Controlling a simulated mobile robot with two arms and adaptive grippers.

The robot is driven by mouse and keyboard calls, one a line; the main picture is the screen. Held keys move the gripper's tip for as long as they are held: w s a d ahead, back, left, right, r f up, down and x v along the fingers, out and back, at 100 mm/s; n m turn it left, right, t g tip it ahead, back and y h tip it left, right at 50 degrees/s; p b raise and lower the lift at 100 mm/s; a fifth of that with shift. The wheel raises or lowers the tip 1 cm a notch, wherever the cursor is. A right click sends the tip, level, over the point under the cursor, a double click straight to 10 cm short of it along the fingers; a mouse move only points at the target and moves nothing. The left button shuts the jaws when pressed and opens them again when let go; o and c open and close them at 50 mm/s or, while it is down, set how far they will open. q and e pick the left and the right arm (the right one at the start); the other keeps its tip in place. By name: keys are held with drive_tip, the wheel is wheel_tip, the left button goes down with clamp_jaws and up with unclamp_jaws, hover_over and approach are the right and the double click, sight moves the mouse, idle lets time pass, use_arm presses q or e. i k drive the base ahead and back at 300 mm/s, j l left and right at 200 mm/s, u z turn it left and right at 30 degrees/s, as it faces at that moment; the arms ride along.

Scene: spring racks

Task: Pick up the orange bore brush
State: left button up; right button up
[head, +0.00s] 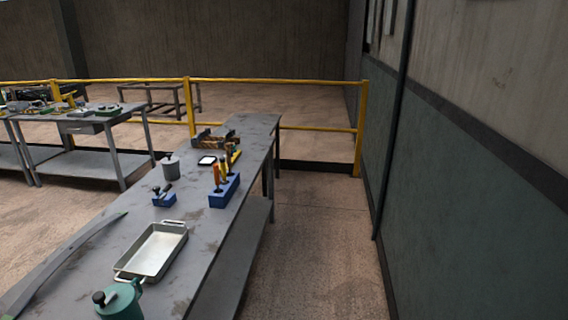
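A blue block rack (224,191) stands on the long grey workbench, right of its middle. Several slim upright tools with orange, red and yellow colouring (217,173) stand in it. One of them may be the orange bore brush, but they are too small and overlapped to tell which. Neither of my grippers shows in the head view.
The workbench (180,294) also bears a metal tray (183,240), a teal canister (122,303), a small blue holder (164,200), a grey pot (170,168) and a long curved grey strip (62,259). Floor (315,240) is clear between bench and right wall. A yellow railing (275,81) runs behind.

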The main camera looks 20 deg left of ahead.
sight(217, 176)
drive_tip(key=i+l+u, duration=0.1)
drive_tip(key=i+u, duration=0.15)
drive_tip(key=i, duration=0.25)
drive_tip(key=i+l+u, duration=0.2)
drive_tip(key=i, duration=0.3)
drive_tip(key=i+l+u, duration=0.25)
drive_tip(key=i, duration=0.2)
